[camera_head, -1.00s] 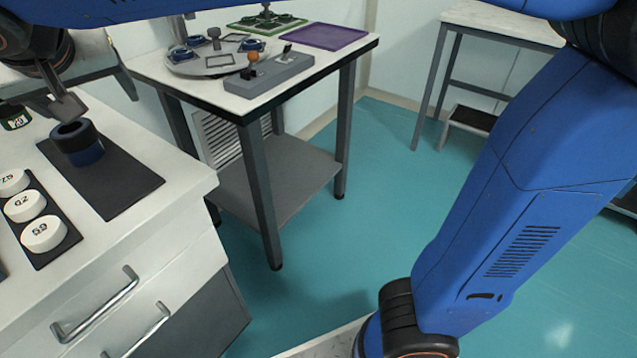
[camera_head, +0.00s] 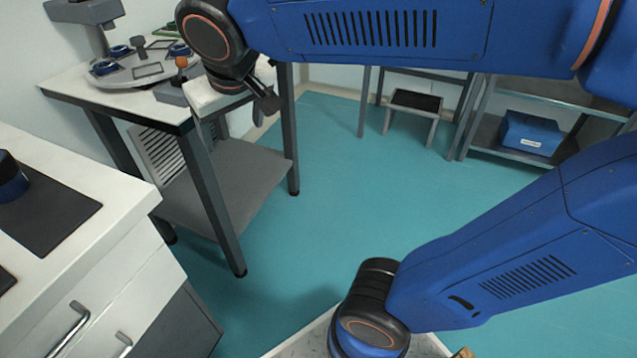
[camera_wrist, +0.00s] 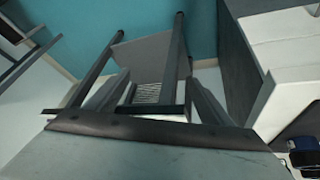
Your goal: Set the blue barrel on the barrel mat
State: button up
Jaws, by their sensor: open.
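The blue barrel (camera_head: 10,178), a short dark cylinder with a blue band, stands upright on the dark rectangular mat (camera_head: 50,220) on the white counter at the left. The picture's left edge cuts it off. My gripper (camera_head: 266,93) is in the air in front of the grey-legged table, well right of the barrel and apart from it. It is open and empty. In the wrist view, the open fingers (camera_wrist: 157,95) have only the table and floor beyond them. A dark blue thing (camera_wrist: 304,145) at the lower right there is too cut off to name.
The white counter (camera_head: 115,190) has drawers with handles. The table (camera_head: 65,90) behind bears a round grey plate (camera_head: 140,75) with several small parts. A blue box (camera_head: 530,132) sits on a shelf at the right. The teal floor between is clear.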

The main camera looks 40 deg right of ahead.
jog(key=s+d+f+m, duration=0.1)
jog(key=s+d+f, duration=1)
jog(key=s, duration=0.1)
jog(key=shift+f+g+y, duration=0.2)
jog(key=shift+g+y, duration=0.1)
jog(key=shift+g, duration=0.1)
